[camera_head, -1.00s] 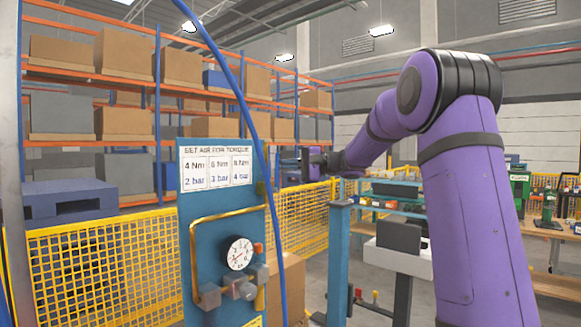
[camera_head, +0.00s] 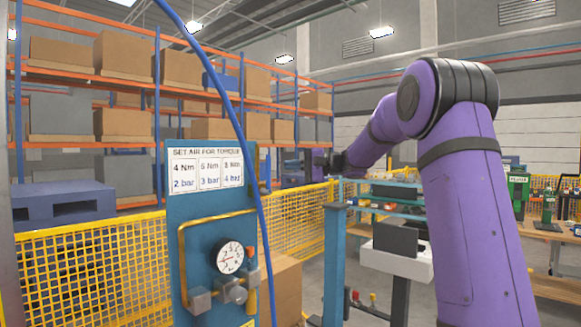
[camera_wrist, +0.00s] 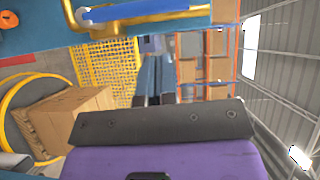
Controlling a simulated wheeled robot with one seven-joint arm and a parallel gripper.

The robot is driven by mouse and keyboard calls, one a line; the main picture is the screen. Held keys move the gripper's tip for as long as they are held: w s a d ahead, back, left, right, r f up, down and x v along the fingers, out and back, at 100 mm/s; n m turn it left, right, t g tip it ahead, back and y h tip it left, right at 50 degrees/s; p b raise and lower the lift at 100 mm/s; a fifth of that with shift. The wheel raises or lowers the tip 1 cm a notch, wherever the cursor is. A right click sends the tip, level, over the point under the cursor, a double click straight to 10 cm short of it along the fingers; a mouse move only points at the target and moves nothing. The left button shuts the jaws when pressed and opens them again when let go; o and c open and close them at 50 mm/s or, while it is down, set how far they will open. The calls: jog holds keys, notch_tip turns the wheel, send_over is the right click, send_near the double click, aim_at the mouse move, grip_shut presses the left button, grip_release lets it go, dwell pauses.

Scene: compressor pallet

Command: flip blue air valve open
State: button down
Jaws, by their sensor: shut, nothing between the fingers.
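The blue air panel (camera_head: 205,225) stands left of centre in the head view, with a curved yellow pipe (camera_head: 181,260), a round white gauge (camera_head: 230,258) and grey fittings (camera_head: 232,291) below the gauge. In the wrist view the gripper fingers (camera_wrist: 153,100) point away from the camera, and part of the panel (camera_wrist: 150,6) with the yellow pipe crosses the top.
A blue hose (camera_head: 247,125) hangs in front of the panel's right edge. Yellow mesh fencing (camera_head: 95,265) runs behind it. A cardboard box (camera_head: 287,285) and a blue post (camera_head: 335,262) stand to its right. Loaded orange racks (camera_head: 285,102) fill the back.

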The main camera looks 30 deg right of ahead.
jog(key=v, duration=1)
jog(key=shift+f, duration=0.2)
jog(key=shift+a, duration=0.1)
jog(key=shift+a, duration=0.1)
jog(key=s+a+f+n+g+h, duration=0.1)
jog(key=s+a+f+g+h, duration=0.2)
jog(key=s+a, duration=0.6)
jog(key=s+a+f+n+g+h, duration=0.25)
jog(key=s+a, duration=0.45)
jog(key=a, duration=0.4)
jog(key=s+f+n+h, duration=0.1)
jog(key=s+f+h, duration=0.1)
jog(key=s, duration=0.4)
jog(key=s+f+n+h, duration=0.1)
jog(key=s+f+h, duration=0.2)
jog(key=s, duration=0.4)
jog(key=s+a+f+n+h, duration=0.1)
jog(key=s+f+h, duration=0.2)
jog(key=s, duration=0.3)
jog(key=shift+s+f, duration=0.25)
jog(key=shift+f, duration=0.65)
